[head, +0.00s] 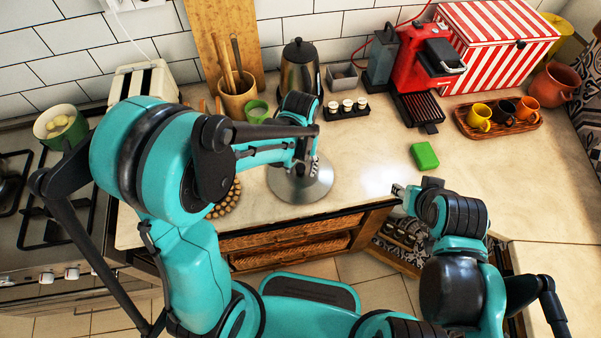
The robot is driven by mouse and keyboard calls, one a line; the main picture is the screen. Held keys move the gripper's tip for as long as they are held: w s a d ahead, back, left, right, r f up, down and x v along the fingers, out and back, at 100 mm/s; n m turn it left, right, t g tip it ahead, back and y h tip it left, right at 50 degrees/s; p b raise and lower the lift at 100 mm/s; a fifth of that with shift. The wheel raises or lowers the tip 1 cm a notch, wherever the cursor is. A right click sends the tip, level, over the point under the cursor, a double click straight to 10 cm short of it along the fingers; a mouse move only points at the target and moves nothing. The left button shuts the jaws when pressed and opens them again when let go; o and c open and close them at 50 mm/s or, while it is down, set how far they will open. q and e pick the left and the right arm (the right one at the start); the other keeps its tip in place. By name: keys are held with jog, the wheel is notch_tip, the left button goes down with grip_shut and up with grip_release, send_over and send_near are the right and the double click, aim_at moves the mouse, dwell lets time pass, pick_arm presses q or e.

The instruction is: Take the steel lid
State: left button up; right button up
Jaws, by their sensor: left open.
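The steel lid (318,188) is a round, shiny grey disc lying on the counter near its front edge. My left gripper (306,168) is open and points down over the middle of the lid. It hides the lid's centre and part of its far side; I cannot tell whether it touches the lid. My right gripper (398,190) is right of the lid, at the counter's front edge, apart from it. It is small in view and its jaws are unclear.
A kettle (300,72), a spice rack (346,108) and a utensil pot (238,100) stand behind the lid. A green sponge (424,156) lies to the right. A round brown trivet (226,202) is left of the lid. The counter around the sponge is clear.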

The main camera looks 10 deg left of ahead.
pick_arm(q)
jog(key=shift+s, duration=0.1)
jog(key=c, duration=0.5)
jog(key=shift+s, duration=0.1)
grip_shut()
jog(key=shift+f, duration=0.1)
